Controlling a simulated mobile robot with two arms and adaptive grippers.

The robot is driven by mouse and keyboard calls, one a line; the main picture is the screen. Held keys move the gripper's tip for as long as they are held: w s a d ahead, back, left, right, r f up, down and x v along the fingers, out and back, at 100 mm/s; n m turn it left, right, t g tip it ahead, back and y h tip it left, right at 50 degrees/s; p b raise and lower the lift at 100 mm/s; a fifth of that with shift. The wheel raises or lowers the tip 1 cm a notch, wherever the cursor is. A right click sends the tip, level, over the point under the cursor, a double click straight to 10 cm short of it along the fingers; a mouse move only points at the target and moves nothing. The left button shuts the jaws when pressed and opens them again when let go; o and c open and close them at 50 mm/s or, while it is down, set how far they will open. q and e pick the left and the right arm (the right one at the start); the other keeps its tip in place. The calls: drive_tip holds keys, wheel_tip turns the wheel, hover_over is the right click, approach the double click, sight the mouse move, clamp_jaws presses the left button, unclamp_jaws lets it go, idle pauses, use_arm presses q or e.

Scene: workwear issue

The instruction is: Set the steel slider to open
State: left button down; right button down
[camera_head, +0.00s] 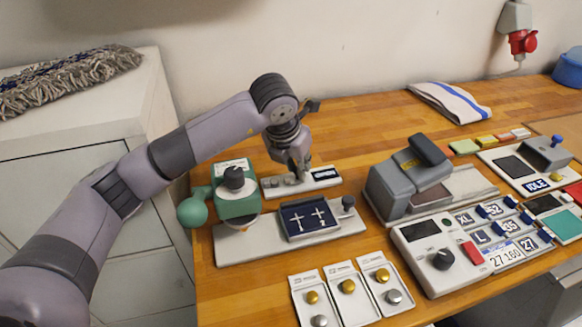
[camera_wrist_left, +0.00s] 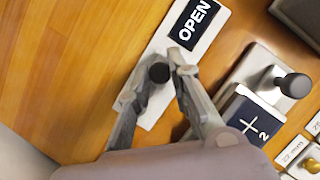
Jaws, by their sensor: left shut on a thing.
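The steel slider is a pale plate (camera_head: 272,191) at the back of the bench, with a dark "OPEN" label (camera_head: 326,174) at its right end. In the left wrist view the plate (camera_wrist_left: 208,36) runs diagonally, with the label (camera_wrist_left: 194,22) at the top, uncovered. The slider's dark round knob (camera_wrist_left: 160,72) is between my left gripper's fingers. My left gripper (camera_head: 297,176) reaches down onto the plate from above and is shut on the knob. In the head view the gripper hides the knob. My right gripper is not in view.
A green device with a dark knob (camera_head: 234,178) stands left of the plate. A dark blue block with crosses (camera_head: 309,221) and a small post (camera_head: 348,203) are in front. A grey press (camera_head: 394,188) stands to the right. Bare wood (camera_head: 350,130) lies behind.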

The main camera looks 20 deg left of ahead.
use_arm(q)
drive_tip(key=shift+w+d, duration=0.4)
drive_tip(key=shift+d, duration=0.2)
drive_tip(key=shift+r, duration=0.1)
drive_tip(key=c, duration=1.5)
unclamp_jaws()
drive_tip(key=shift+d, duration=0.1)
drive_tip(key=shift+o, duration=0.2)
drive_tip(key=v, duration=1.2)
